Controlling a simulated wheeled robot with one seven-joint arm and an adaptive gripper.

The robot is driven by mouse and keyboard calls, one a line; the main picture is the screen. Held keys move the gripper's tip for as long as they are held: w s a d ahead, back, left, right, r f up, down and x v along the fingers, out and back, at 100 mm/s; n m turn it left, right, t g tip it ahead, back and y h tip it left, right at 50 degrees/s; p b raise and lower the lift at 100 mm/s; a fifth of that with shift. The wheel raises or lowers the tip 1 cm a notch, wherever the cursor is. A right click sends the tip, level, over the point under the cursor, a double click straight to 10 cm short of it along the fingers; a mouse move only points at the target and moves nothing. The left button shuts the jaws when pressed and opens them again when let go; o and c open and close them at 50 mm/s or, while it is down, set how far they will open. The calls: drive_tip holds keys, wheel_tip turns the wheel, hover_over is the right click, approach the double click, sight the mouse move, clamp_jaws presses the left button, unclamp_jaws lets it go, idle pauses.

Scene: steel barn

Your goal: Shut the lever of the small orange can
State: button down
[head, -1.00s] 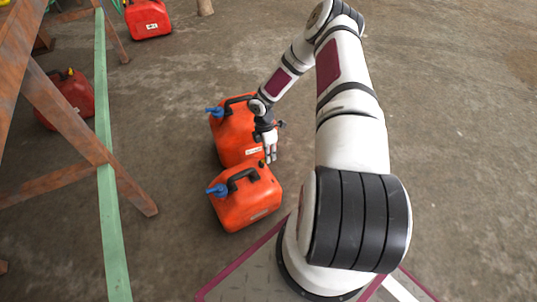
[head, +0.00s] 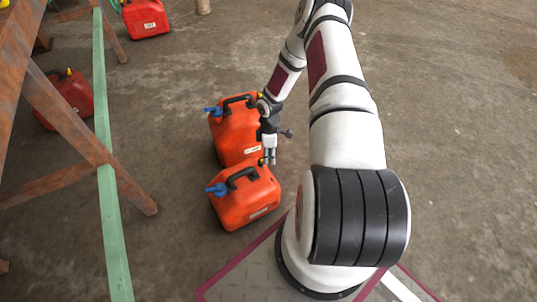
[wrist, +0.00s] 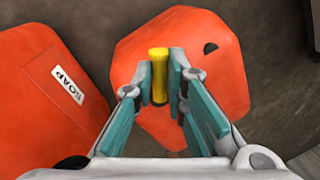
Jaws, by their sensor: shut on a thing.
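The small orange can (head: 240,207) stands on the floor in front of a larger orange can. It has a black handle (head: 240,176) and a blue spout (head: 217,189). My gripper (head: 269,160) points down at its back right top corner. In the wrist view, a yellow lever (wrist: 158,78) stands out over the small can (wrist: 213,75). My gripper's teal fingers (wrist: 161,68) are closed on the lever, one on each side. The lever is mostly hidden in the head view, so its exact tilt is hard to tell.
The larger orange can (head: 230,135) stands close behind; its label (wrist: 67,84) shows in the wrist view. Red cans (head: 146,18) (head: 68,100) stand farther off. The floor at right is clear.

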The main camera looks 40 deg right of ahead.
drive_tip(key=m, duration=0.2)
drive_tip(key=a+m, duration=0.1)
drive_tip(key=m, duration=0.1)
drive_tip(key=s+m+t+p, duration=0.1)
drive_tip(key=m, duration=0.1)
drive_tip(key=shift+s+a+y, duration=0.1)
drive_tip(key=shift+a+y, duration=0.15)
drive_tip(key=shift+y, duration=0.15)
drive_tip(key=m, duration=0.3)
drive_tip(key=shift+s+a+p, duration=0.15)
drive_tip(key=shift+a+p, duration=0.15)
drive_tip(key=shift+a, duration=0.05)
drive_tip(key=shift+a+m+t, duration=0.25)
drive_tip(key=shift+m, duration=0.5)
drive_tip(key=shift+a+m+t, duration=0.2)
drive_tip(key=shift+m+t, duration=0.05)
drive_tip(key=shift+m, duration=0.5)
drive_tip(key=c, duration=1.6)
unclamp_jaws()
wheel_tip(320, 180, up, 12)
drive_tip(key=d, duration=0.2)
drive_tip(key=shift+s+f, duration=0.15)
drive_tip(key=shift+s, duration=0.1)
drive_tip(key=shift+d, duration=0.1)
